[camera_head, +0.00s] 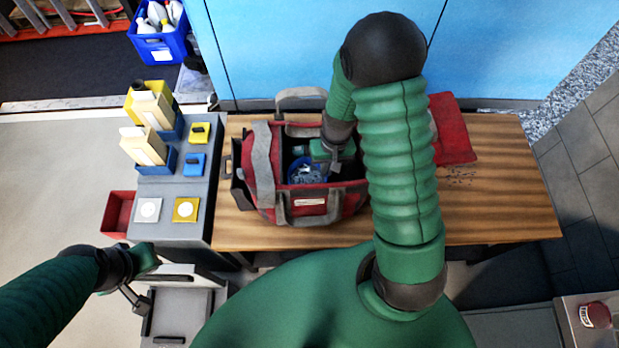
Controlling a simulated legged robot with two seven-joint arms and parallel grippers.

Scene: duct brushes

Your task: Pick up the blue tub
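A round blue tub (296,172) with greyish contents sits inside the red and grey tool bag (265,180) on the wooden table (490,200). My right gripper (333,172) reaches down into the bag at the tub's right side. Its green body covers part of the tub, and I cannot tell whether the fingers touch the tub or how far apart they are. My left gripper (140,297) is at the lower left, away from the bag, above a grey surface. Its finger opening is not clear.
A red cloth-like item (452,128) lies right of the bag. Left is a grey bench (180,215) with blue bins, yellow boxes and switches. A red bin (117,215) hangs beside it. The table's right part is mostly clear.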

